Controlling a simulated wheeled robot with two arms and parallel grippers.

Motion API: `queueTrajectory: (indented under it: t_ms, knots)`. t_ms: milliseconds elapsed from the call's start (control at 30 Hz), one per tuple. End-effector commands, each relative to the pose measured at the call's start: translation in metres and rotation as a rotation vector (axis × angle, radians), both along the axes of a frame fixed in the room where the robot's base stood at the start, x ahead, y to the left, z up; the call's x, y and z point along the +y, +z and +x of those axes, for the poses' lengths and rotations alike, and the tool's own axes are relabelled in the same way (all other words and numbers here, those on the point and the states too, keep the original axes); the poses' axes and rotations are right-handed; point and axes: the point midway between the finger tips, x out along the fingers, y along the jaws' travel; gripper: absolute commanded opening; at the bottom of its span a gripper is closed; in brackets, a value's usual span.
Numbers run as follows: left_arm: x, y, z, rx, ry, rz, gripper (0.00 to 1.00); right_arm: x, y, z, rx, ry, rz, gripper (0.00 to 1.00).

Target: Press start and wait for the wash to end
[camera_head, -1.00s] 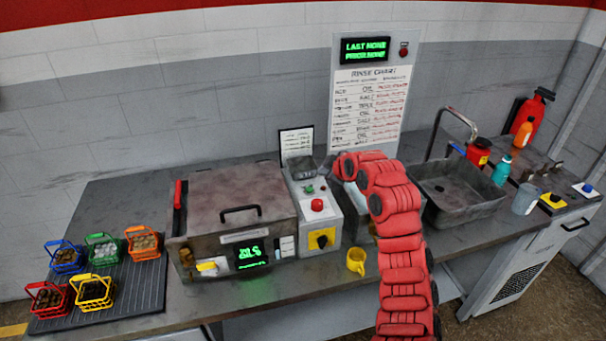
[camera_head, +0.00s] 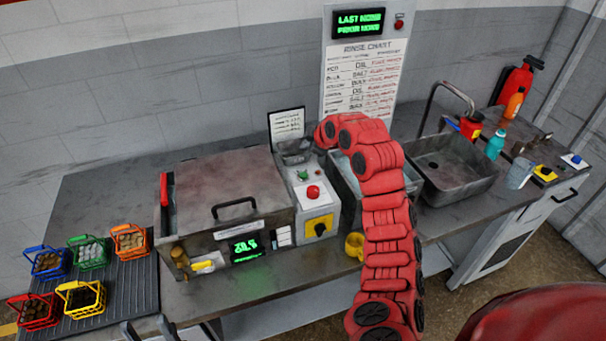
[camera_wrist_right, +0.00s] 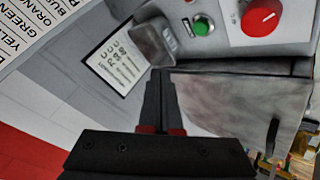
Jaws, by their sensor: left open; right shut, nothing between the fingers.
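The washer (camera_head: 190,235) is a grey box with its lid (camera_head: 225,180) shut and a lit green display (camera_head: 246,247). Right of it is a control panel (camera_head: 318,212) with a green button (camera_head: 303,174), a red button (camera_head: 313,192) and a yellow-backed black knob (camera_head: 319,228). The right wrist view shows the green button (camera_wrist_right: 202,27) and red button (camera_wrist_right: 262,17) too. My right gripper (camera_wrist_right: 162,72) is shut and empty, apart from the green button in that picture; my arm hides it in the head view.
Several coloured baskets stand on a dark mat (camera_head: 135,292) at left. A yellow mug (camera_head: 354,245) is by my right arm. A sink (camera_head: 455,170) and bottles are at right. A wall display (camera_head: 359,22) is lit.

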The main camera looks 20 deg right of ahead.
Motion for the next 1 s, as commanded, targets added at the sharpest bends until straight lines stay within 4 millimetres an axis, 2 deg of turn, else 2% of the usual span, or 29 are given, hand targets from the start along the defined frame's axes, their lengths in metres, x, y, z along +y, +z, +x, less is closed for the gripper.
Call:
queueTrajectory:
  t_ms: [367, 400, 500, 667, 1000]
  knots:
    - [0.000, 0.004, 0.000, 0.000, 0.000, 0.000, 0.52, 0.000, -0.051, -0.001, 0.006, -0.001, -0.001, 0.00]
    - [0.000, -0.005, 0.000, 0.000, 0.000, 0.000, 0.52, -0.001, -0.060, -0.001, 0.001, -0.002, 0.000, 0.00]
    - [0.000, -0.014, 0.000, 0.000, 0.000, 0.000, 0.52, 0.000, -0.071, 0.000, -0.001, -0.001, 0.000, 0.00]
    - [0.000, -0.017, 0.000, 0.000, 0.000, 0.000, 0.52, 0.000, -0.077, 0.000, -0.001, 0.000, 0.000, 0.00]
    - [0.000, -0.016, 0.000, 0.000, 0.000, 0.000, 0.52, 0.000, -0.076, 0.000, -0.001, -0.001, 0.000, 0.00]
